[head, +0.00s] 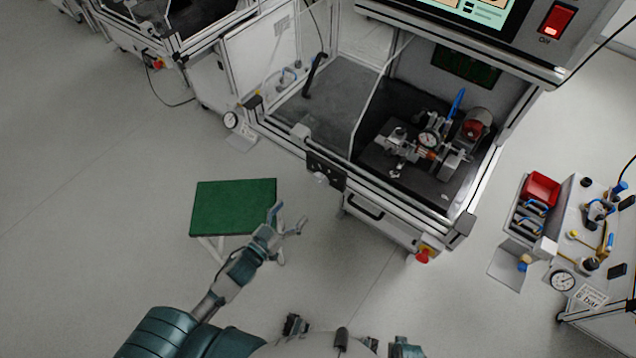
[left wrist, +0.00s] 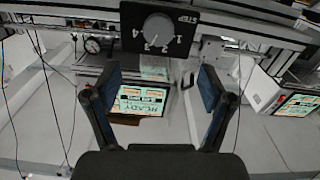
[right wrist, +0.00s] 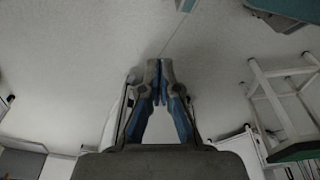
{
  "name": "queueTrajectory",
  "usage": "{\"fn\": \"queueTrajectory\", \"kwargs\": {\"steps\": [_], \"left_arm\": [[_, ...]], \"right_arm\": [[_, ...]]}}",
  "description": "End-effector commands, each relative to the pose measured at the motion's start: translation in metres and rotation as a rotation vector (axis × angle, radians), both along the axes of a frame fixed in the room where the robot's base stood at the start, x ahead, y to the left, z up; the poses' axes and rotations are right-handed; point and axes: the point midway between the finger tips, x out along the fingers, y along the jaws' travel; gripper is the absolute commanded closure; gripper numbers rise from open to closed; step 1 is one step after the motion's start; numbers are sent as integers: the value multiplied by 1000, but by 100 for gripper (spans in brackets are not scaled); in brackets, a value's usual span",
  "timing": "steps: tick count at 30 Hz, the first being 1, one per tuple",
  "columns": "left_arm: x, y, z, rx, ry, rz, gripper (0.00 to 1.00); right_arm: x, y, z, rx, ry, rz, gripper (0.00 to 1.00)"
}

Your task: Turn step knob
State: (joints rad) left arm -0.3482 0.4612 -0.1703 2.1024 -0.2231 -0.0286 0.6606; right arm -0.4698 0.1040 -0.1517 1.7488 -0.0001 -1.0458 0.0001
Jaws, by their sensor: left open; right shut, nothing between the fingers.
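The step knob (left wrist: 158,28) is a round grey dial on a black panel (left wrist: 187,47) marked STEP, with numbers around it. I cannot tell for certain which number it points to. In the head view the knob (head: 320,178) sits on the front rail of the middle machine. My left gripper (head: 288,216) is open and empty, below and left of the knob, apart from it. In the left wrist view the knob shows beyond and above the gap between the fingers (left wrist: 160,85). My right gripper (right wrist: 159,70) is shut and empty, over the floor.
A green-topped stool (head: 232,205) stands just beyond my left gripper. The machine holds a metal fixture (head: 430,145) and has a red button (head: 423,256) at its lower corner. A side station with a red bin (head: 541,188) stands at right. Open floor lies at left.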

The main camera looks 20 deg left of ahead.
Motion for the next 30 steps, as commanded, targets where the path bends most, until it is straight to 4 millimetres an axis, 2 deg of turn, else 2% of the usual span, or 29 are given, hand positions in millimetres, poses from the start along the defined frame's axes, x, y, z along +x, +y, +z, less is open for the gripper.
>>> {"fn": "queueTrajectory", "kwargs": {"steps": [1, 9, 15, 21, 30], "left_arm": [[13, -4, 1, -1, -4, -1, 18], [74, -27, 1, 1, -3, 0, 18], [107, -39, 0, 0, 0, 1, 18], [123, -45, -1, 1, 1, 1, 18], [124, -45, -1, 1, 2, 1, 18]], "right_arm": [[0, 0, 1, 0, -1, 0, 100], [2, 0, 7, 0, -2, -1, 100], [4, 1, 13, 1, -5, -1, 100], [4, 1, 17, 2, -4, -2, 100], [6, 2, 20, 3, -10, -2, 100]]}}
